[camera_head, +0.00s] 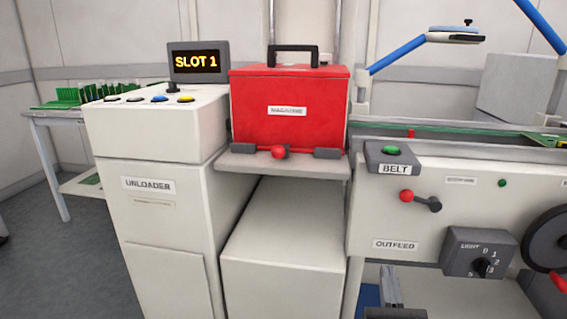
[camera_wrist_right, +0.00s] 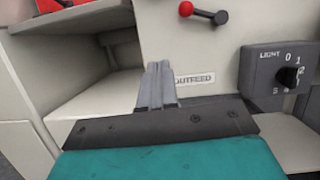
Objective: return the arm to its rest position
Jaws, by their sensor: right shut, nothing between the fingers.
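My right gripper (camera_head: 388,272) shows at the bottom edge of the head view, low in front of the outfeed panel. In the right wrist view its two grey fingers (camera_wrist_right: 158,68) lie together, shut, with nothing between them. They point toward the panel and partly cover the edge of the OUTFEED label (camera_wrist_right: 195,78). The rest of my right arm is mostly outside the head view. My left gripper is in neither view.
The outfeed unit (camera_head: 390,222) carries a red-knobbed lever (camera_head: 407,196), a light dial box (camera_head: 478,253) and a dark handwheel (camera_head: 545,247). A red magazine (camera_head: 290,130) sits on a grey shelf (camera_head: 235,162) beside the unloader (camera_head: 140,225). Open floor (camera_head: 50,265) lies at left.

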